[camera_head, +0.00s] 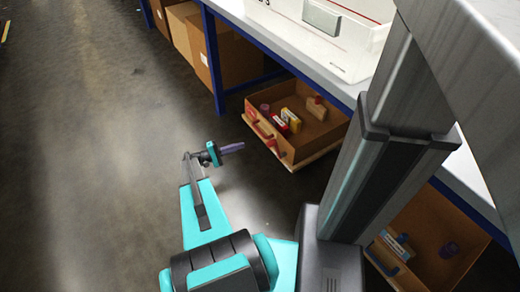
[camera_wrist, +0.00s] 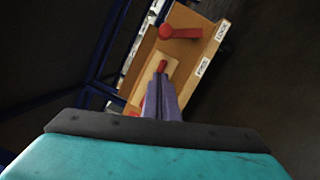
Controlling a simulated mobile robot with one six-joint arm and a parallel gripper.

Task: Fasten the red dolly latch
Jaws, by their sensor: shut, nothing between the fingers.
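The open wooden crate (camera_head: 318,131) on the dolly stands under the bench in the head view. Red parts show on its front, among them a red knob-like piece (camera_head: 272,144). In the wrist view a red lever with a round end (camera_wrist: 180,33) sits on the tan panel, near two white labels. A second red piece (camera_wrist: 162,66) shows just beyond my fingertips; its lower end is hidden. I cannot tell for sure which is the latch. My gripper (camera_head: 240,147) is shut and empty, its purple fingers pointing at the crate from the left. Contact cannot be told.
Small red and yellow items (camera_head: 290,120) lie in the crate. Brown cartons (camera_head: 233,55) stand behind a blue bench leg (camera_head: 213,60). Another open box (camera_head: 430,240) is at lower right. The floor (camera_head: 90,150) to the left is clear.

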